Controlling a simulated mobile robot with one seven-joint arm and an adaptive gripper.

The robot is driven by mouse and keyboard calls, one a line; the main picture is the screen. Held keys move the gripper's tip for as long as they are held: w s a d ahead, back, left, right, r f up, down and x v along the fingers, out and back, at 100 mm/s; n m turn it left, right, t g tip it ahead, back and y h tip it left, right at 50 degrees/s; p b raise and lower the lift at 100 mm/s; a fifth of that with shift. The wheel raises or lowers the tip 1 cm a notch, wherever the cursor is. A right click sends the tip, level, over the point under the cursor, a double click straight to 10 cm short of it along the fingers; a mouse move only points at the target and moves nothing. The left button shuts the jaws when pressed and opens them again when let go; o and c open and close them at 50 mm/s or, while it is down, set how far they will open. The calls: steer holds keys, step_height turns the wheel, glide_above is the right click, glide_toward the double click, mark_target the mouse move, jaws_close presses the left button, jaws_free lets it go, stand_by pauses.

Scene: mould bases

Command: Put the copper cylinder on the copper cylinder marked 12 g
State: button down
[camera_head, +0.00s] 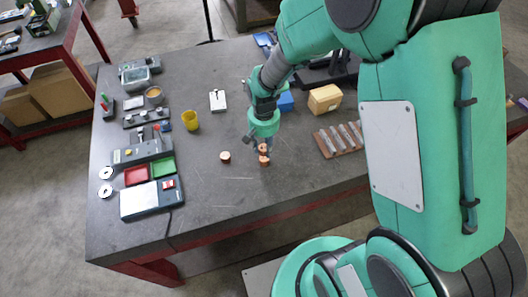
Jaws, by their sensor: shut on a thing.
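My gripper (262,147) points down over the front middle of the table and is shut on a small copper cylinder (263,148). Right below it a second copper cylinder (264,161) stands on the table. The held one appears directly above or on this one; I cannot tell whether they touch. The marks on the cylinders are too small to read. My fingers partly hide the held cylinder.
A wooden block (324,99) and a brown rack (340,139) stand right.

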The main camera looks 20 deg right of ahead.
mark_target(264, 148)
steer(key=shift+f, duration=1.55)
steer(key=shift+f, duration=0.1)
steer(key=c, duration=1.3)
jaws_free()
steer(key=shift+s+f, duration=0.1)
step_height(264, 148, up, 12)
steer(key=shift+r, duration=0.2)
